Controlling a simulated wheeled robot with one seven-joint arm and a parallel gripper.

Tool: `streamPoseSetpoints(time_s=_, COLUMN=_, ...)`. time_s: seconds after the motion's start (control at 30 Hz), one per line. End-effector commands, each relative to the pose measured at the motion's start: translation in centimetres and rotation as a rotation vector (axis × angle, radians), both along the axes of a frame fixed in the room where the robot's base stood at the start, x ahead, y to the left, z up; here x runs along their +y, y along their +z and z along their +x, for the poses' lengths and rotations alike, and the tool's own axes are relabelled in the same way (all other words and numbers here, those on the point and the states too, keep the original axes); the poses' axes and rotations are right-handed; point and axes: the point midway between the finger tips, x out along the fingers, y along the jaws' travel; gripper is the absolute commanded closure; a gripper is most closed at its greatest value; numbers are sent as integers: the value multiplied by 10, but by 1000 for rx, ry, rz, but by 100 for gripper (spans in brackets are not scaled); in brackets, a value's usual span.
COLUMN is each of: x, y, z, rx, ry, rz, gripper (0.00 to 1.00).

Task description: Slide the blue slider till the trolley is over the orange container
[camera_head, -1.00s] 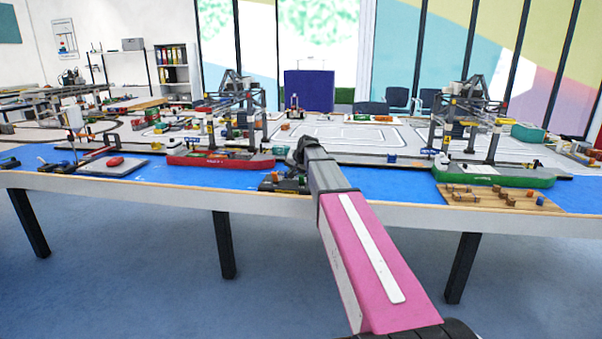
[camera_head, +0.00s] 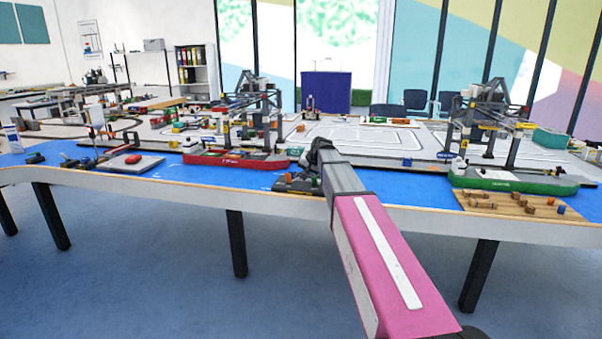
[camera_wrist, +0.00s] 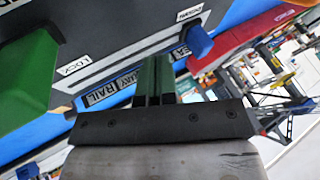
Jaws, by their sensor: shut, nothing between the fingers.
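My gripper (camera_wrist: 157,68) is shut and empty in the wrist view, its green fingers close together in front of a dark control panel (camera_wrist: 120,45). A blue knob (camera_wrist: 198,42), apparently the blue slider, sits on the panel right of and beyond the fingertips. I cannot tell whether the fingers touch the panel. In the head view the panel (camera_head: 297,184) stands at the table's front edge, and my arm hides the fingers. Two gantry cranes stand behind, the left one (camera_head: 272,105) by a red ship (camera_head: 235,161). The trolley and orange container are too small to tell apart.
A green block (camera_wrist: 28,75) by a LOCK label stands left of the fingers. In the head view a green ship (camera_head: 515,181) and a wooden board (camera_head: 490,205) with small blocks lie to the right. A grey pad with a red object (camera_head: 133,159) lies left.

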Motion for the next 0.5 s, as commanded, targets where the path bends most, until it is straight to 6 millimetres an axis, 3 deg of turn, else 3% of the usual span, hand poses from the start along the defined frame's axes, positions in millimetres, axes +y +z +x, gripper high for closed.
streamPoseSetpoints(time_s=0.3, x=-24, y=52, z=-35, rx=-2, ry=-2, rz=-1, gripper=100)
streamPoseSetpoints(time_s=0.5, x=-33, y=73, z=-47, rx=-1, ry=-2, rz=-2, gripper=100)
